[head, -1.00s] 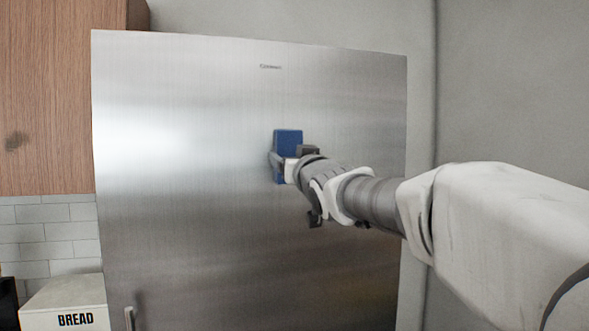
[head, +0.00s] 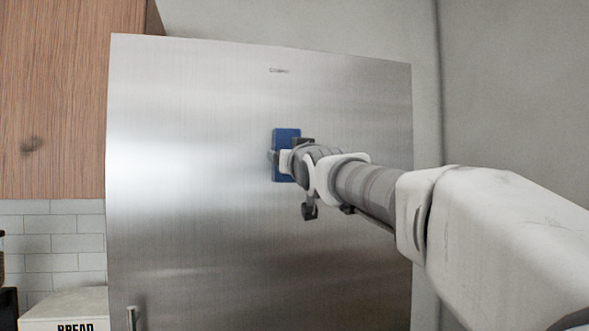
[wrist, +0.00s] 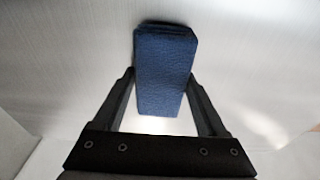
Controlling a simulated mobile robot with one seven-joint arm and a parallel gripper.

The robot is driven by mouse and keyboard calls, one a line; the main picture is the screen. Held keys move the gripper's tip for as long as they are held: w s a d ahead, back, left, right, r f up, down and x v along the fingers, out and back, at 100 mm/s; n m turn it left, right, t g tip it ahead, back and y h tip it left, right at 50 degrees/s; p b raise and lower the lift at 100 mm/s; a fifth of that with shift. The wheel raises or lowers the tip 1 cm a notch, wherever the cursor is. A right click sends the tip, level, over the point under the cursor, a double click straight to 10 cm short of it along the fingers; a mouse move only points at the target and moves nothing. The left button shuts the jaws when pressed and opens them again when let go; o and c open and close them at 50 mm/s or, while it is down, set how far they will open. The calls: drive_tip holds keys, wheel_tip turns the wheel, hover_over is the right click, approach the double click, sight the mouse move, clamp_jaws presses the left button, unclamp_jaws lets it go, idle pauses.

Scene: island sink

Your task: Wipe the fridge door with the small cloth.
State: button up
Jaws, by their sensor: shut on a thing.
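The small blue cloth (head: 287,140) is a folded, block-like pad held upright at the middle of the fridge door (head: 190,200), a tall brushed-steel panel. My gripper (head: 281,160) is shut on the cloth. In the wrist view the cloth (wrist: 164,70) sits between the two dark fingers of my gripper (wrist: 162,105), with its far end at the steel surface. It looks to be against the door, but I cannot tell for sure whether it presses on it. My gripper and wrist hide part of the cloth in the head view.
A wooden cabinet (head: 55,100) stands left of the fridge, above a tiled wall (head: 55,240). A bread box (head: 70,305) is at the lower left. A door handle (head: 132,318) shows at the bottom left of the door. A grey wall (head: 515,90) is at the right.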

drive_tip(key=shift+a+f+b, duration=0.2)
drive_tip(key=shift+a+b, duration=0.2)
drive_tip(key=shift+b, duration=0.7)
drive_tip(key=shift+a+b, duration=0.15)
drive_tip(key=shift+b, duration=0.2)
drive_tip(key=shift+s+a+b, duration=0.2)
drive_tip(key=shift+a+b, duration=0.15)
drive_tip(key=shift+b, duration=0.35)
drive_tip(key=shift+r+b+v, duration=0.2)
drive_tip(key=shift+b+v, duration=0.5)
drive_tip(key=shift+v, duration=0.3)
drive_tip(key=shift+r+b+v, duration=0.2)
drive_tip(key=shift+b+v, duration=0.5)
drive_tip(key=shift+v, duration=0.25)
drive_tip(key=shift+r+b+v, duration=0.2)
drive_tip(key=shift+b+v, duration=0.5)
drive_tip(key=shift+v, duration=0.3)
drive_tip(key=shift+d, duration=0.15)
drive_tip(key=shift+s, duration=0.15)
